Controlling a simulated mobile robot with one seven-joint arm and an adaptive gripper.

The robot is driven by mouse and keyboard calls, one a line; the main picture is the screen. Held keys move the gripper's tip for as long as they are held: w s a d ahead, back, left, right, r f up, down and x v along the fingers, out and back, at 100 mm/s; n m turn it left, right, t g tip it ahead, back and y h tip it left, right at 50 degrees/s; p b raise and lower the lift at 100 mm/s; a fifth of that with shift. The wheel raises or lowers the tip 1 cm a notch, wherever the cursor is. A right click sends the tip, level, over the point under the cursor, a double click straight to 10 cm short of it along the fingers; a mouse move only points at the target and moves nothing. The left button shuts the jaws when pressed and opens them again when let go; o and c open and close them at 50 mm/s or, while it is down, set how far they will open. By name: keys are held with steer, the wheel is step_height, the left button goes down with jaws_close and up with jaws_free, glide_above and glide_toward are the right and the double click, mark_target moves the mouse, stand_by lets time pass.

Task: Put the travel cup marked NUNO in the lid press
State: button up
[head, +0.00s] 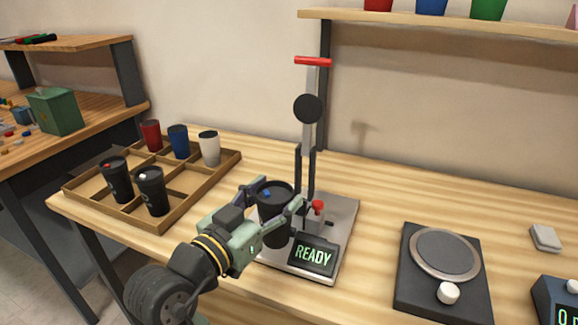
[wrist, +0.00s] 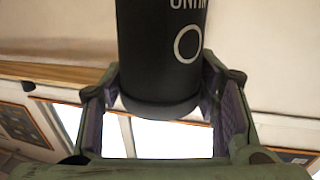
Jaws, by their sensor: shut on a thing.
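My gripper (head: 279,196) is shut on a black travel cup (head: 274,232) with a blue mark on its top. In the wrist view the cup (wrist: 160,60) sits between both fingers, with white lettering cut off by the top edge and a white ring below it; I cannot read the whole name. The lid press (head: 345,215) has a grey base, a column, a black disc (head: 307,108) raised high, a red-handled lever and a display reading READY (head: 313,255). The cup is upright over the left part of the base. I cannot tell whether it touches the base.
A wooden divided tray (head: 98,204) at left holds red, blue and white cups and two black cups (head: 152,190). A dark device with a round plate (head: 445,252) stands to the right. A red knob (head: 317,207) is close beside my gripper.

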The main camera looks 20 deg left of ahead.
steer(key=w, duration=0.3)
steer(key=w+p, duration=0.1)
steer(key=w, duration=0.3)
steer(key=w+a+f, duration=0.1)
steer(key=w, duration=0.2)
steer(key=shift+w+p, duration=0.2)
steer(key=shift+p, duration=0.1)
step_height(320, 180, down, 3)
steer(key=shift+f+p, duration=0.2)
steer(key=shift+p, duration=0.2)
steer(key=shift+f+b, duration=0.3)
steer(key=shift+b, duration=0.05)
steer(key=o, duration=0.8)
steer(key=shift+r, duration=0.1)
steer(key=shift+c, duration=0.2)
